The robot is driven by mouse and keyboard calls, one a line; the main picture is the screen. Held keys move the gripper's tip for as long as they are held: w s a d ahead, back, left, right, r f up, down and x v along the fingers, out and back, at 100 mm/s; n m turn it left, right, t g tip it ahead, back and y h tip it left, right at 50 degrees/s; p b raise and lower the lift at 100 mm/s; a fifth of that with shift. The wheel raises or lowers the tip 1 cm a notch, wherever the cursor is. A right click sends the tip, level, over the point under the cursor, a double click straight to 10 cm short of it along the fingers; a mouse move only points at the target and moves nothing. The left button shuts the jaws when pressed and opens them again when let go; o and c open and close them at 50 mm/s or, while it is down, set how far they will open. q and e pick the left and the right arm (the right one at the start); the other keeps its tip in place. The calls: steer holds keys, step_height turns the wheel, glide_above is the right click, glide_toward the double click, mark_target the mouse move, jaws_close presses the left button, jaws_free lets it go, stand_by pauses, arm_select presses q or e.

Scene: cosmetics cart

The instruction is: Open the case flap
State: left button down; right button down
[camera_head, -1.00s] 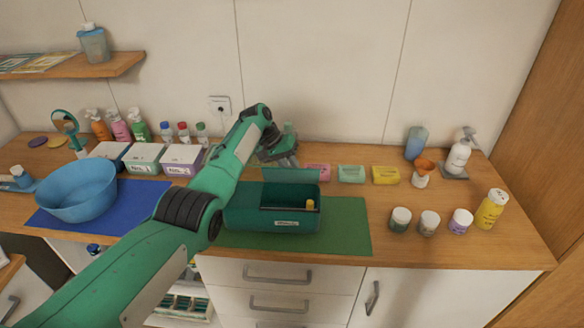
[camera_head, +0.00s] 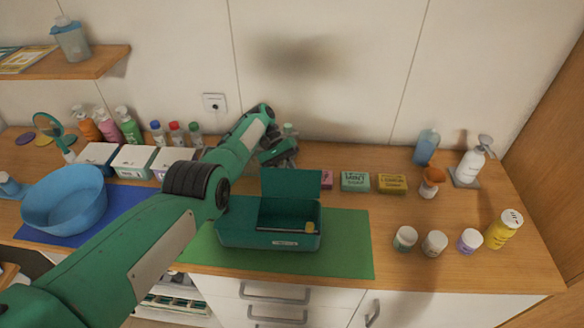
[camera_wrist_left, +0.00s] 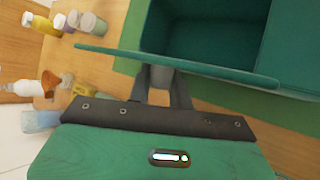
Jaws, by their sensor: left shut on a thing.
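The teal case (camera_head: 268,238) stands on the green mat with its flap (camera_head: 291,184) raised at the back, standing roughly upright. Its open compartment shows, with a small yellow item (camera_head: 309,228) at the right end. My left gripper (camera_head: 283,160) is behind the flap at its top edge. In the left wrist view the gripper's fingers (camera_wrist_left: 161,80) are shut on the flap (camera_wrist_left: 215,72), which shows nearly edge-on, with the open case (camera_wrist_left: 205,30) beyond it. The exact contact is partly hidden. My right gripper is not in view.
The green mat (camera_head: 345,250) is bare right of the case. Pink, mint and yellow soap boxes (camera_head: 392,184) stand close behind on the right. Several jars (camera_head: 405,238) stand further right. A blue basin (camera_head: 65,198) and white boxes (camera_head: 133,160) are at left.

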arm_select(q)
steer(key=shift+f, duration=0.1)
steer(key=shift+s, duration=0.1)
steer(key=c, duration=1.3)
jaws_free()
steer(key=shift+o, duration=0.2)
